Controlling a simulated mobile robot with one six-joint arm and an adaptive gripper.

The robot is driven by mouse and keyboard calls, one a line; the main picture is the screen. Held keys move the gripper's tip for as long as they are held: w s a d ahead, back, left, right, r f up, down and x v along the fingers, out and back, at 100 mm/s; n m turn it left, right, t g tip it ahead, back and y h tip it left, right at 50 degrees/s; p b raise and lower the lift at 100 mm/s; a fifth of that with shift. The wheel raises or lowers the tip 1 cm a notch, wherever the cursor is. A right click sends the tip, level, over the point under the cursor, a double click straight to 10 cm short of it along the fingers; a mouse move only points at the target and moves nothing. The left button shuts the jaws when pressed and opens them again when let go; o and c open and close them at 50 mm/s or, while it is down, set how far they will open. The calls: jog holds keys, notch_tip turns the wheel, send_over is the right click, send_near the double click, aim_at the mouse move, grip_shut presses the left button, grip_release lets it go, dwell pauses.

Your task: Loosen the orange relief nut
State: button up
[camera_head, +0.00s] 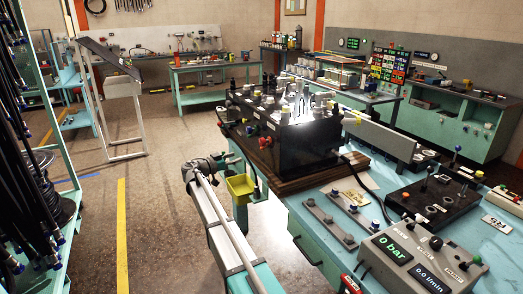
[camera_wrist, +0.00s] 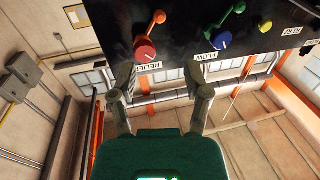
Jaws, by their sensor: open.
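My gripper (camera_wrist: 159,74) is open and empty below the panel. Its left finger is near the RELIEF label and its right finger is below the FLOW label. The nut lies beyond the fingertips, above the gap between them, and is not touched. In the head view the black valve block (camera_head: 310,150) stands on the bench; I cannot make out the orange nut there.
The bench (camera_head: 310,225) also holds a gauge box (camera_head: 410,262). A yellow bin (camera_head: 240,187) hangs near my arm.

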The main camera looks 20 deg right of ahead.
aim_at(263, 148)
jog(key=shift+d, duration=0.15)
jog(key=x, duration=1.3)
jog(key=shift+w+d, duration=0.1)
jog(key=shift+d, duration=0.1)
grip_shut()
jog(key=shift+d, duration=0.35)
jog(key=shift+a, duration=0.3)
